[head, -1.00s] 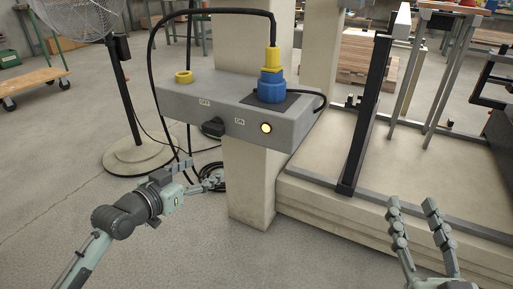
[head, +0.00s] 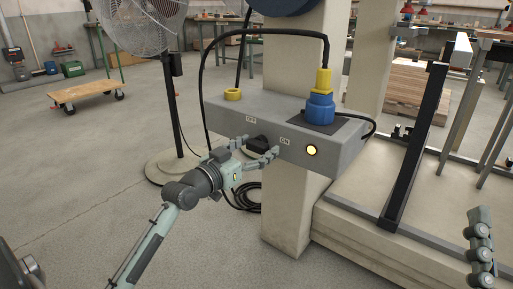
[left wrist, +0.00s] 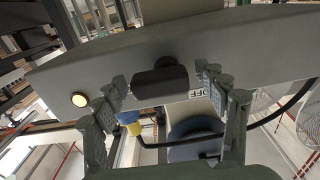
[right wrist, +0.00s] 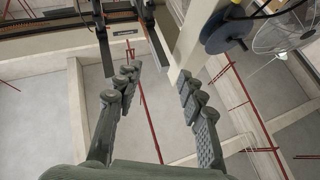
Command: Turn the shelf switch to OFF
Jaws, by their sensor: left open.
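The shelf switch is a black knob (head: 257,143) on the front of the grey shelf (head: 350,152), between the OFF label (head: 250,120) and the ON label (head: 285,141). A lit round yellow lamp (head: 311,150) is to its right. My left gripper (head: 256,150) is open at the knob, with fingers on either side. In the left wrist view the knob (left wrist: 158,81) sits between the spread fingers (left wrist: 160,85); contact is unclear. The OFF label (left wrist: 200,93) is partly hidden by a finger. My right gripper (right wrist: 157,88) is open and empty, away from the shelf.
A blue and yellow plug (head: 320,105) with a black cable and a yellow ring (head: 233,94) are on the shelf top. A pillar (head: 290,215) supports the shelf. A standing fan (head: 168,90) is behind at left.

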